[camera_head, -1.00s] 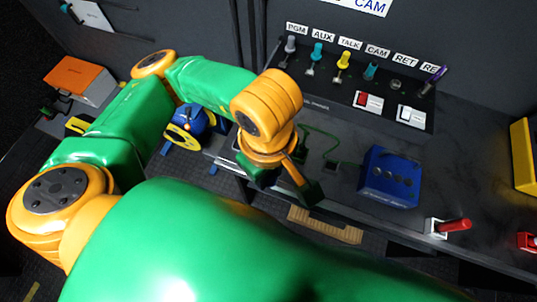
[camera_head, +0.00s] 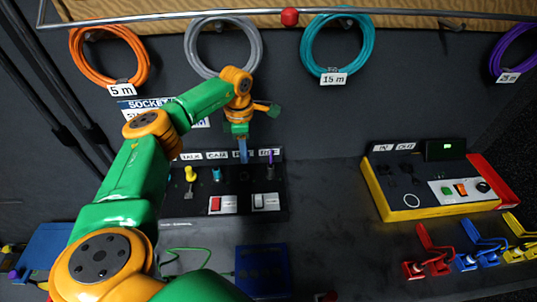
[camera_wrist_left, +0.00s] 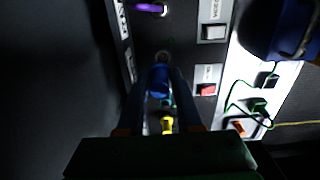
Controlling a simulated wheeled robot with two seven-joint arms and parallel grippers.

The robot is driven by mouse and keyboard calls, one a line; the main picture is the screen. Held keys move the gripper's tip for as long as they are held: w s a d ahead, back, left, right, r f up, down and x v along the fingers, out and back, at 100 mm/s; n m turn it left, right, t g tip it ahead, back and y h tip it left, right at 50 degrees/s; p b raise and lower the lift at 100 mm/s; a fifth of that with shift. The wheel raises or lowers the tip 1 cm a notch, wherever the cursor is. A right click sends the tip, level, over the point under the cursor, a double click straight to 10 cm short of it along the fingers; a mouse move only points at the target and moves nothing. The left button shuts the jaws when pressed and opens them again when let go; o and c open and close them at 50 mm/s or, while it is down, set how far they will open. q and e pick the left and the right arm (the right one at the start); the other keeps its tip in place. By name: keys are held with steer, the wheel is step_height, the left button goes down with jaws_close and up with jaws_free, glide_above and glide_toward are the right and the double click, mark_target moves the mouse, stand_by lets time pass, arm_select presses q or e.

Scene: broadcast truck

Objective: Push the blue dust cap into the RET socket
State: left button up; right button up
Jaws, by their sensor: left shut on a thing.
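My left gripper (camera_wrist_left: 160,95) is shut on the blue dust cap (camera_wrist_left: 159,80), which sits between its two fingers in the left wrist view. In the head view my left gripper (camera_head: 243,152) points down at the socket panel (camera_head: 205,205), in front of the RET label. There the fingers hide the socket, and the cap cannot be told apart from them. My right gripper is not in view.
A yellow plug (camera_head: 190,173) and a teal plug (camera_head: 216,174) stand left of the gripper, a purple plug (camera_head: 270,170) close on its right. Red (camera_head: 222,204) and white (camera_head: 265,201) switches lie in front. A blue box (camera_head: 262,270) is nearer. Coiled cables hang behind.

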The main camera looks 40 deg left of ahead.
arm_select(q)
steer(key=shift+s+a+r, duration=0.1)
steer(key=shift+s+a, duration=0.15)
steer(key=shift+s, duration=0.2)
steer(key=shift+r+p, duration=0.1)
steer(key=shift+p, duration=0.2)
step_height(320, 180, down, 5)
steer(key=b, duration=0.4)
steer(key=shift+f, duration=0.2)
steer(key=shift+f+b, duration=0.3)
steer(key=shift+f, duration=0.1)
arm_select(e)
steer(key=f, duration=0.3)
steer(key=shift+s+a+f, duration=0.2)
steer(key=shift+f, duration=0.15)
arm_select(q)
steer(key=shift+r, duration=0.1)
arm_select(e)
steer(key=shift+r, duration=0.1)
arm_select(q)
steer(key=shift+p, duration=0.5)
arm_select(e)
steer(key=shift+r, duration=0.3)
arm_select(q)
steer(key=shift+f+b, duration=0.95)
steer(key=shift+f, duration=0.25)
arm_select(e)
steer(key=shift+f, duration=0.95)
